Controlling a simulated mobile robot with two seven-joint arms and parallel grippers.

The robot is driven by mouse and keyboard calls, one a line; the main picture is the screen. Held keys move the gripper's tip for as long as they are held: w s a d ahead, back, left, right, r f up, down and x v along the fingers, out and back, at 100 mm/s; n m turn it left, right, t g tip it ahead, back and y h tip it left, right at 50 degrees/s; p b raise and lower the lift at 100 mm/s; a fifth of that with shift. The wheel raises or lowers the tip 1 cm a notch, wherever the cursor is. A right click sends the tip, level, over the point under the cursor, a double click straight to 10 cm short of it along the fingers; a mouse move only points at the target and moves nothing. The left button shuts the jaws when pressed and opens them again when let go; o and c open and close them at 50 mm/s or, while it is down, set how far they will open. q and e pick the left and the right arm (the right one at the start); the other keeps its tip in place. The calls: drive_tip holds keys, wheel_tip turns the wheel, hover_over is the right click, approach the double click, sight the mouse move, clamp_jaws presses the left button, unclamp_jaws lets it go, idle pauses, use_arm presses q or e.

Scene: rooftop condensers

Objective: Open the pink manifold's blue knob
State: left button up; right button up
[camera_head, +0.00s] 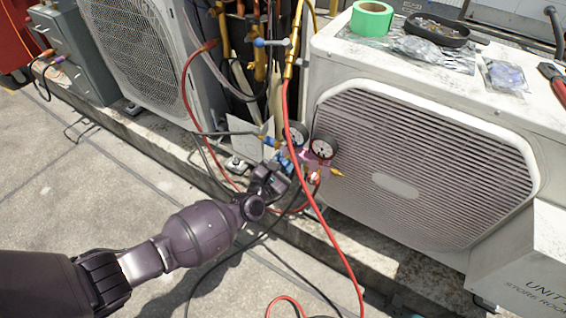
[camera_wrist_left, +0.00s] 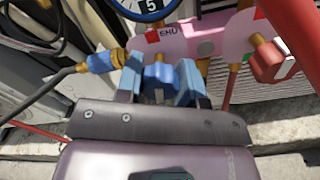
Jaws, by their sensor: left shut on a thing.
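In the head view the manifold (camera_head: 308,160) hangs in front of the white condenser, below two round gauges (camera_head: 323,148). My left gripper (camera_head: 286,164) reaches it from the lower left. In the wrist view its blue fingers (camera_wrist_left: 161,80) are shut on the blue knob (camera_wrist_left: 158,73), one on each side. The fingers hide part of the knob. My right gripper is not in view.
The white condenser (camera_head: 420,165) stands close behind. Green tape (camera_head: 371,19) and a black tray (camera_head: 436,29) lie on top.

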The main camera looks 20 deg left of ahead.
use_arm(q)
drive_tip(key=shift+n, duration=0.5)
drive_tip(key=o, duration=0.9)
drive_tip(key=shift+s, duration=0.1)
drive_tip(key=shift+s+a, duration=0.1)
drive_tip(key=shift+s, duration=0.15)
drive_tip(key=p+v, duration=0.2)
drive_tip(key=v, duration=0.8)
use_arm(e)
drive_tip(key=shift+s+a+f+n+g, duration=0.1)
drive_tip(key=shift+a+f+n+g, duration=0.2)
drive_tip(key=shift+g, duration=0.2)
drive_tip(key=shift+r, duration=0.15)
